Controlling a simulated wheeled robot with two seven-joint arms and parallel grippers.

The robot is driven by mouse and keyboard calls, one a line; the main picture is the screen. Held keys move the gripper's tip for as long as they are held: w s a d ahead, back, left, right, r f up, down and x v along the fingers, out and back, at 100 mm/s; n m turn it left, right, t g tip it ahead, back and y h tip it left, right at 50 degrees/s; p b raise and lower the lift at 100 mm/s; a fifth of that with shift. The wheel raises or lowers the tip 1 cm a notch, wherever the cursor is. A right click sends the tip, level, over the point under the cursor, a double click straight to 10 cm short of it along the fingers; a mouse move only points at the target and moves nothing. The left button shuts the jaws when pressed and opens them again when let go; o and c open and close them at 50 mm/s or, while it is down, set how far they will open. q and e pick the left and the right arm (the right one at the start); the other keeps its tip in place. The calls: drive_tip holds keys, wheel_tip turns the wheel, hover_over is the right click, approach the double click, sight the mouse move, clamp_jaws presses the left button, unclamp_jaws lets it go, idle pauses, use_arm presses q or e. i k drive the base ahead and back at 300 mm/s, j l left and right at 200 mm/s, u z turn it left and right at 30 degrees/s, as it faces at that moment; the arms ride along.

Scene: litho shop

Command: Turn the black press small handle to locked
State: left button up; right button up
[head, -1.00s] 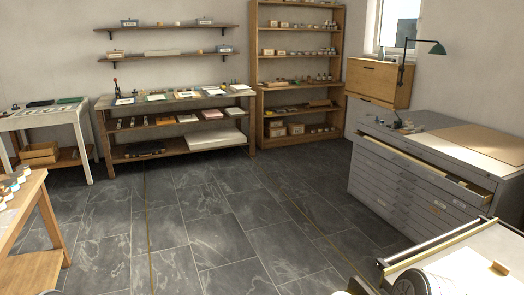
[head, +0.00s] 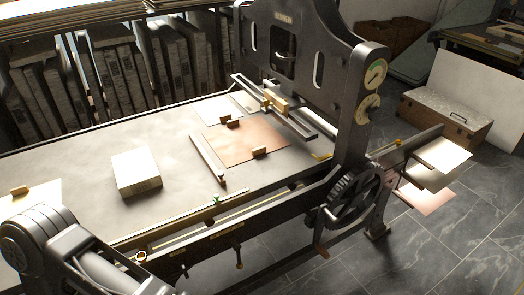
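The black press (head: 307,40) stands across the upper right in the head view, with a tall dark frame over a long flat bed (head: 85,160). Two round dials (head: 375,74) sit on its right upright. A black spoked handwheel (head: 352,197) is on its near side. A small lever with a brass-coloured end (head: 238,262) hangs below the bed's front edge. I cannot tell for sure that it is the small handle, nor whether it is locked. Part of my arm shows at lower left; neither gripper is in view.
Framed slabs (head: 95,75) stand behind. A wooden chest (head: 443,117) is on the right. Tiled floor (head: 430,240) is clear at lower right.

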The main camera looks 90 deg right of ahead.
sight(182, 266)
drive_tip(key=z, duration=2.8)
